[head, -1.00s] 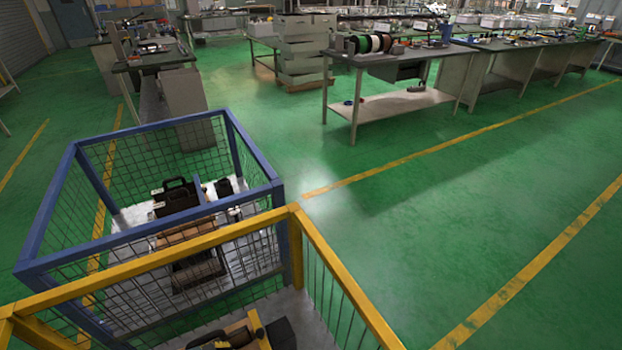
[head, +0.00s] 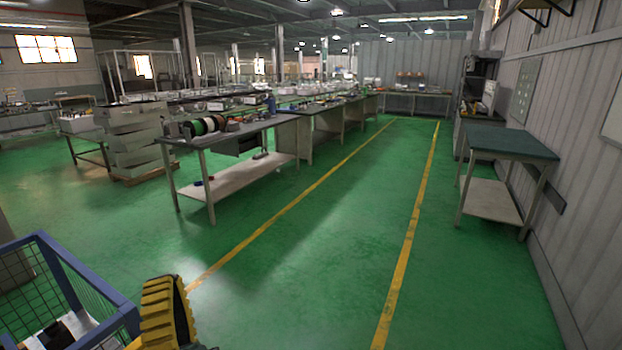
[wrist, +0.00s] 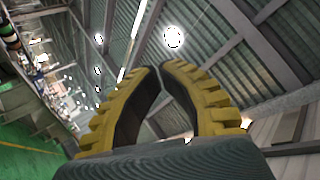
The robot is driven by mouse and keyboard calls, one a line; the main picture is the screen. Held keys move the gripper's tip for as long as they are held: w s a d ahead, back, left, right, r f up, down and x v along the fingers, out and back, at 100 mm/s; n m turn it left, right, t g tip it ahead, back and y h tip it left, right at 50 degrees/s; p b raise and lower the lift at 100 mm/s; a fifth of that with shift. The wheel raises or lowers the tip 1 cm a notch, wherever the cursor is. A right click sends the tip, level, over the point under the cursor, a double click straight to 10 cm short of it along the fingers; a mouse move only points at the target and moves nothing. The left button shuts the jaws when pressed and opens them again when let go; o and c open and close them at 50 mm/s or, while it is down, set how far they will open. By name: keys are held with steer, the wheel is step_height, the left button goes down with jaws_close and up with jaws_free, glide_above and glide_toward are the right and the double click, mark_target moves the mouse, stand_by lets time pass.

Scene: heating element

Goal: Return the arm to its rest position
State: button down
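My gripper (head: 167,285) shows at the bottom left of the head view, with a yellow ribbed, black-lined finger pointing upward beside the blue cage. In the wrist view my gripper (wrist: 161,70) has its two curved fingers meeting at the tips, with a narrow empty gap lower down between them. It holds nothing. The wrist view looks up past the fingers at the roof and lamps. The rest of my arm is mostly out of view.
A blue mesh cage (head: 75,275) with items inside stands close at the lower left. A long workbench (head: 240,135) with cable spools is ahead. A dark-topped table (head: 508,142) stands by the right wall. The green floor (head: 310,270) between them is clear.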

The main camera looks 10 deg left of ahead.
steer(key=s+d+r+n+h+p, duration=0.25)
steer(key=d+r+h, duration=0.2)
steer(key=d, duration=0.55)
steer(key=s+d+r+n+h+p, duration=0.1)
steer(key=s+d+r+n+h, duration=0.15)
steer(key=d+h, duration=0.55)
steer(key=s+d+r+n+h+p, duration=0.1)
steer(key=d+r+n+h+p, duration=0.25)
steer(key=d, duration=0.85)
step_height(320, 180, up, 35)
steer(key=a+y+p, duration=0.1)
steer(key=p, duration=3.1)
steer(key=shift+p, duration=0.3)
steer(key=shift+f, duration=0.1)
